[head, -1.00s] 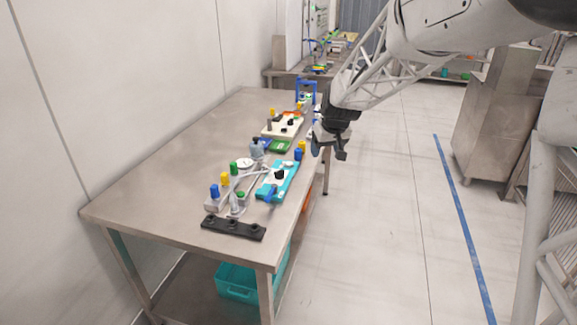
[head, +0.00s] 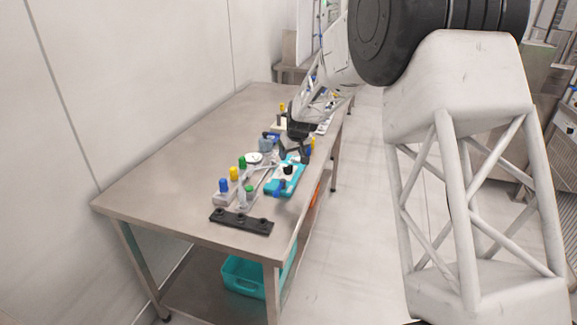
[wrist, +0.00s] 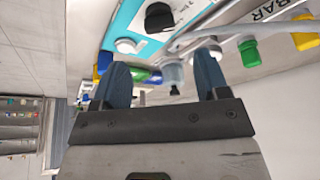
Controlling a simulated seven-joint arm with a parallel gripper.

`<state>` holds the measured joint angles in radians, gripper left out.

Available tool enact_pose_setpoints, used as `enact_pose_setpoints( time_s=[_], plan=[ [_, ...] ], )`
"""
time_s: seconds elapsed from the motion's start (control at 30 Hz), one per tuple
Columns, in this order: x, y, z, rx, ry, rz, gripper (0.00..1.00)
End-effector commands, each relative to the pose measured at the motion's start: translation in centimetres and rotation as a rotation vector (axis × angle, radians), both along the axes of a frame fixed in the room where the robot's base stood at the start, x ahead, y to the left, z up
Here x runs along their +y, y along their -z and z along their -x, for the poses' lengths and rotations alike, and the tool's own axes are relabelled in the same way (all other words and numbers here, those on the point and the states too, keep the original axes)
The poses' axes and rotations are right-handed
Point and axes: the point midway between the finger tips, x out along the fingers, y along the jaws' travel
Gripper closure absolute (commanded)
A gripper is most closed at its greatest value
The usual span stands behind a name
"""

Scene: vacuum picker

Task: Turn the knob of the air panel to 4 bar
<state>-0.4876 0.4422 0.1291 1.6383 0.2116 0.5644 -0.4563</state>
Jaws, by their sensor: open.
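A teal panel (head: 282,187) with a black knob (head: 288,169) lies near the table's right edge; the same teal panel (wrist: 124,32) and black knob (wrist: 158,17) show at the top of the wrist view. Beside it is a grey plate with blue, yellow and green caps and a round white gauge (head: 254,157). Part of a "BAR" label (wrist: 268,10) shows in the wrist view; I cannot read the gauge or the knob's setting. My gripper (wrist: 161,58) is open and empty, with the knob beyond its fingertips. In the head view it hangs just behind the knob.
A grey hose (wrist: 240,30) crosses near the knob. A black strip with holes (head: 241,221) lies at the table's near end. More fixtures stand behind my gripper. A teal bin (head: 243,277) sits on the lower shelf. The table's left side is clear.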

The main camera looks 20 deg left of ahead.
Motion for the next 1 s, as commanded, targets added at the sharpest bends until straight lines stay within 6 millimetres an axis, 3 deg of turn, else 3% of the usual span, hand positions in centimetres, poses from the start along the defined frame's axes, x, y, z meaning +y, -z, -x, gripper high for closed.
enact_pose_setpoints(
  time_s=[0.47,1.0],
  plan=[
    [0.1,0.6,-0.1,0.001,0.001,0.000,0.32],
    [1.4,5.3,-1.5,0.002,0.001,0.001,0.32]
  ],
)
